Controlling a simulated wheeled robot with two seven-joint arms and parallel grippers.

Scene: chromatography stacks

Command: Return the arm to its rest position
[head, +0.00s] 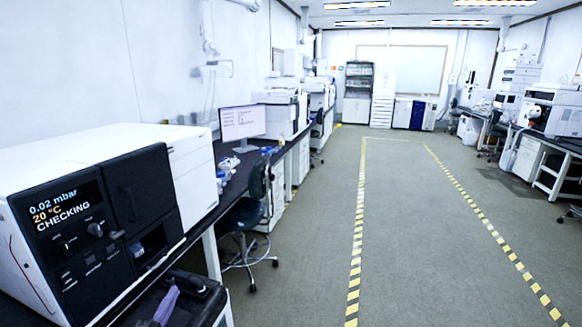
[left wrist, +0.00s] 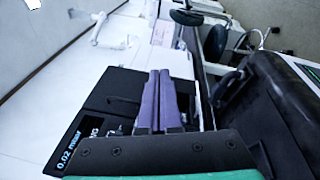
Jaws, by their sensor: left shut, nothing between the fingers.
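My left gripper (head: 170,296) is low at the lower left of the head view, in front of the bench edge and the black-fronted instrument (head: 95,235). Its purple fingers are together and empty. The fingers also show in the left wrist view (left wrist: 159,78), closed side by side, with the instrument (left wrist: 100,92) beyond them. The instrument's display (head: 65,208) reads 0.02 mbar, 20 °C, CHECKING. A gap between the fingers and the instrument cannot be judged exactly. My right gripper is not in view.
A monitor (head: 243,122) stands farther along the left bench, with a dark chair (head: 252,215) beside it. Yellow-black floor tape (head: 356,240) marks a wide clear aisle. Instruments (head: 550,110) stand on benches at the right. Cabinets (head: 383,98) line the far wall.

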